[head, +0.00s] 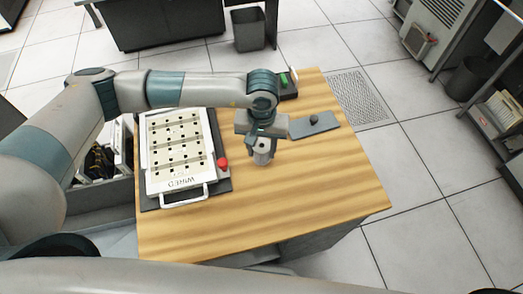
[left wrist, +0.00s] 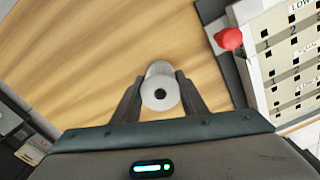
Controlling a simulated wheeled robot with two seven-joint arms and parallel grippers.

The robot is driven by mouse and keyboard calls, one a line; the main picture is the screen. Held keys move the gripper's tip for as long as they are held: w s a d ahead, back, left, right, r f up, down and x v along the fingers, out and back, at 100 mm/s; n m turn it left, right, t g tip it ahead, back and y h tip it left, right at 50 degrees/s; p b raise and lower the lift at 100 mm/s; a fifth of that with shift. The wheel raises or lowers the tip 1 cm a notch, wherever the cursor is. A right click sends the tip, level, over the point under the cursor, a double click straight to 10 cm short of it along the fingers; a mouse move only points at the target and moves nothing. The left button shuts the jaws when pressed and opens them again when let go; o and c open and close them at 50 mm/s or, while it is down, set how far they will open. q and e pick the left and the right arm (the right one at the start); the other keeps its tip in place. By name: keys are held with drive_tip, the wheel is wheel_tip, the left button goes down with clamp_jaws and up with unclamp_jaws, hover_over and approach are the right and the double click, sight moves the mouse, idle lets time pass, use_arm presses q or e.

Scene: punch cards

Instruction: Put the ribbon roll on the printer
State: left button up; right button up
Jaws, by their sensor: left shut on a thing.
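The ribbon roll (head: 263,152) is a small pale grey cylinder. My left gripper (head: 261,142) is shut on it over the middle of the wooden table. In the left wrist view the roll (left wrist: 160,93) sits between the two fingers of my left gripper (left wrist: 158,95), with its round end and dark centre hole facing the camera. I cannot tell whether the roll touches the table. No thing is clearly marked as the printer; a dark device with a green part (head: 286,83) stands at the table's back edge, partly behind my arm. My right gripper is out of view.
A white board with black holes (head: 178,150) lies on a dark base at the left, with a red knob (head: 222,163) beside it. A flat grey plate with a dark peg (head: 314,124) lies at the right back. The wooden table's (head: 300,205) front and right are clear.

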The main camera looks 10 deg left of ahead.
use_arm(q)
drive_tip(key=shift+f+p, duration=0.5)
drive_tip(key=shift+f, duration=0.65)
drive_tip(key=shift+f+b, duration=0.25)
drive_tip(key=shift+b, duration=0.05)
drive_tip(key=o, duration=1.1)
drive_tip(key=shift+r, duration=0.1)
